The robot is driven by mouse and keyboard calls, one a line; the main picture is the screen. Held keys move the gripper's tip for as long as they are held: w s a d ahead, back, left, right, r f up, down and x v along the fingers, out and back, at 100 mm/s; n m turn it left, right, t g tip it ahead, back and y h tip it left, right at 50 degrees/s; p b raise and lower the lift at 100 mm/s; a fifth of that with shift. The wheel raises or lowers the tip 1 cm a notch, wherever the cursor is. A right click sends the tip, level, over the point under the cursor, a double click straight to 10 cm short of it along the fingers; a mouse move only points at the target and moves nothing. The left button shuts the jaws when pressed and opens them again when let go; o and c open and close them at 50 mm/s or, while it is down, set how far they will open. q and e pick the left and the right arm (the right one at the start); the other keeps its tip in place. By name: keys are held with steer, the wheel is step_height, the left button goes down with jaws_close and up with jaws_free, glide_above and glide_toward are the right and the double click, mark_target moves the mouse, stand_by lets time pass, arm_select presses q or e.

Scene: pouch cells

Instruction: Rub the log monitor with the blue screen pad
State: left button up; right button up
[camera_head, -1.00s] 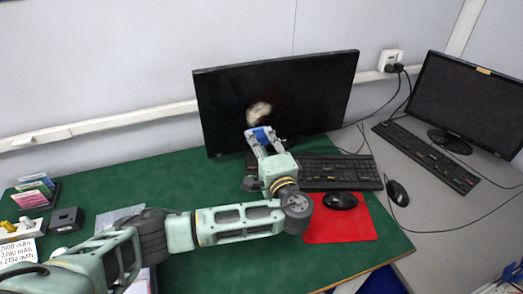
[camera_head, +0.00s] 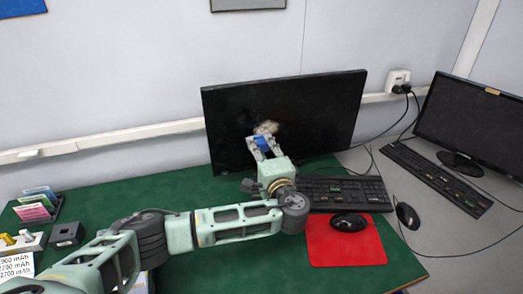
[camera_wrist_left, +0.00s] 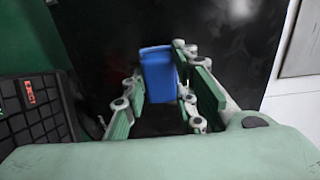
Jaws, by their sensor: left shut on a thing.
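The log monitor (camera_head: 320,110) is a wide black screen standing at the back of the green desk. A pale whitish smudge (camera_head: 266,127) shows on its screen, left of the middle. My left gripper (camera_head: 264,144) is shut on the blue screen pad (camera_head: 263,141) and holds it in front of the screen, just below the smudge. In the left wrist view the pad (camera_wrist_left: 158,72) sits between the fingers (camera_wrist_left: 160,100) with the dark screen behind it. I cannot tell whether the pad touches the screen. My right gripper is not in view.
A black keyboard (camera_head: 345,194) lies right of my left gripper, with a mouse (camera_head: 349,222) on a red mat (camera_head: 343,248) in front. A second monitor (camera_head: 474,116) and keyboard (camera_head: 437,176) stand on the grey desk at right. Coloured cards (camera_head: 38,204) stand at far left.

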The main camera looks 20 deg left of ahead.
arm_select(q)
steer(key=shift+b+x, duration=0.5)
steer(key=shift+x, duration=0.5)
stand_by(0.3)
